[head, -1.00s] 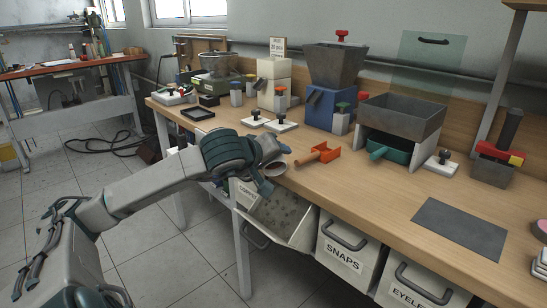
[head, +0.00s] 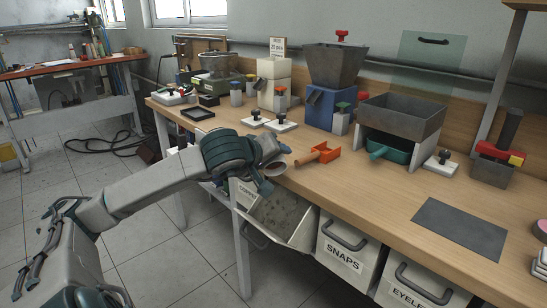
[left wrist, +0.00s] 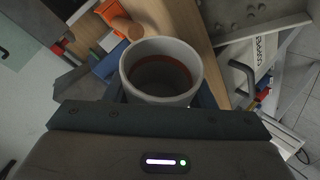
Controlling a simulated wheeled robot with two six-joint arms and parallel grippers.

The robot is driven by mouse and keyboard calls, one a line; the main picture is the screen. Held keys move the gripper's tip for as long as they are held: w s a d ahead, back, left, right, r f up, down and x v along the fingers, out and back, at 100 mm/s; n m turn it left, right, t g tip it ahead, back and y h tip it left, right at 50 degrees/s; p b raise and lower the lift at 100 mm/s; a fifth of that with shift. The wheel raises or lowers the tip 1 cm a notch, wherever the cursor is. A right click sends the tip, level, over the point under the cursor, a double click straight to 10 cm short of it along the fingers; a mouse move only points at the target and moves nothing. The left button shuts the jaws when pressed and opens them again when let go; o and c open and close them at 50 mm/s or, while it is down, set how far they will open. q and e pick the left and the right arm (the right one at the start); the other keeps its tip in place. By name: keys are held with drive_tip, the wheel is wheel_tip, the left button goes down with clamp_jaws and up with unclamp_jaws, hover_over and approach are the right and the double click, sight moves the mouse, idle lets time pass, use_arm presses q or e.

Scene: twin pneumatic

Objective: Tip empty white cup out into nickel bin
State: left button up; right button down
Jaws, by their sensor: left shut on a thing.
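My left gripper (head: 268,160) is shut on the white cup (head: 276,169) at the bench's front edge. In the left wrist view the cup (left wrist: 161,72) sits between the fingers, its round mouth facing the camera. A reddish-brown band shows inside it, and I see no loose pieces in it. An open, tilted light bin (head: 297,236) hangs below the bench edge, under and right of the gripper, with a grey inside. No label reading nickel can be made out. A label starting "CO" is beside the open bin, partly hidden. My right gripper is not in view.
An orange scoop (head: 318,154) lies on the bench (head: 375,185) just right of the cup. Bins labelled snaps (head: 345,255) and eyelets (head: 415,285) hang further right. A grey mat (head: 460,229) lies flat on the bench. Hoppers and small jars stand behind.

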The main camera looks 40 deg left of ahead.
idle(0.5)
use_arm(q)
wheel_tip(320, 180, up, 5)
drive_tip(key=p, duration=0.3)
drive_tip(key=shift+p, duration=0.4)
drive_tip(key=shift+r+p, duration=0.25)
drive_tip(key=shift+p, duration=0.15)
wheel_tip(320, 180, up, 2)
drive_tip(key=n+g+h+p, duration=0.2)
drive_tip(key=g+h+p, duration=0.1)
drive_tip(key=h+p, duration=0.1)
drive_tip(key=n+g+h+p, duration=0.3)
drive_tip(key=g+h+p, duration=0.1)
drive_tip(key=h+p, duration=0.1)
drive_tip(key=shift+n+p, duration=0.3)
drive_tip(key=shift+p, duration=0.4)
drive_tip(key=shift+r+n+g+h+p, duration=0.15)
drive_tip(key=shift+n+g+h+p, duration=0.2)
drive_tip(key=shift+h, duration=0.35)
drive_tip(key=shift+n+g+h, duration=0.45)
drive_tip(key=shift+h, duration=0.35)
drive_tip(key=shift+n+g+h, duration=0.5)
drive_tip(key=shift+n+h, duration=0.1)
drive_tip(key=shift+h, duration=0.6)
drive_tip(key=shift+r+n+h, duration=0.1)
drive_tip(key=shift+n+h, duration=0.2)
drive_tip(key=shift+h, duration=0.1)
